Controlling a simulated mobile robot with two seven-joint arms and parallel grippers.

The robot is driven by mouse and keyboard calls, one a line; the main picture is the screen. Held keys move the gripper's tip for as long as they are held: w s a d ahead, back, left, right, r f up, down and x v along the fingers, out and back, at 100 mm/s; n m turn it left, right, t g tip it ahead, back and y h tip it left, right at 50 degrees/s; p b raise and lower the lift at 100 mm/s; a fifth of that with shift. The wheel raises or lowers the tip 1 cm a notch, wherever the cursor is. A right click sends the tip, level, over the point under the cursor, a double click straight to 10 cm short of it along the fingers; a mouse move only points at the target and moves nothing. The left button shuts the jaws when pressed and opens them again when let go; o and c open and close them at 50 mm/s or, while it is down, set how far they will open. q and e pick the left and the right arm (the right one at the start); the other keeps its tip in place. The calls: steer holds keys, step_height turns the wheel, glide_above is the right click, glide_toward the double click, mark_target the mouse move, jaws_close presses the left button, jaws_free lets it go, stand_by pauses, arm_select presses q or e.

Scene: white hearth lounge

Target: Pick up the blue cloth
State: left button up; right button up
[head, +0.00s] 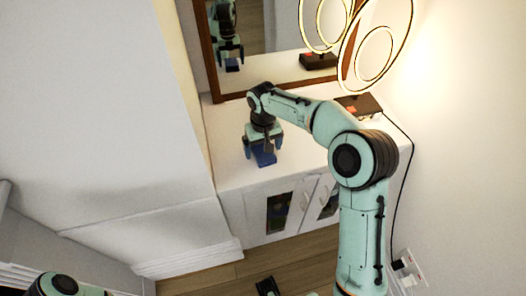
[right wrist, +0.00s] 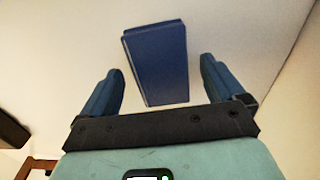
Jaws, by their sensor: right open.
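The blue cloth (head: 264,157) is a dark blue, flat, folded-looking rectangle on the white cabinet top, near its front edge. My right gripper (head: 263,146) points down over it and hides part of it. In the right wrist view the cloth (right wrist: 157,60) shows between the two spread fingers of the right gripper (right wrist: 160,72), with a gap on each side. The right gripper is open and holds nothing. Whether its fingertips reach down to the cloth's level, I cannot tell. My left gripper is not seen; only part of my left arm shows at the bottom left.
A framed mirror (head: 275,90) stands behind the cabinet (head: 228,150) and reflects my arm. A dark box (head: 362,104) with a cable sits at the back right, under glowing ring lights (head: 375,52). A white wall block (head: 90,100) rises left. Bare cabinet top surrounds the cloth.

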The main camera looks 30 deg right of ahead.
steer(key=c, duration=1.1)
steer(key=shift+r, duration=0.15)
steer(key=shift+c, duration=0.2)
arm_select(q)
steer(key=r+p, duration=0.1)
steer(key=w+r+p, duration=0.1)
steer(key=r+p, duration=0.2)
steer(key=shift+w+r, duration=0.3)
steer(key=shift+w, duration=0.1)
arm_select(e)
step_height(320, 180, up, 20)
steer(key=o, duration=0.4)
steer(key=shift+c, duration=1.4)
steer(key=shift+f, duration=0.25)
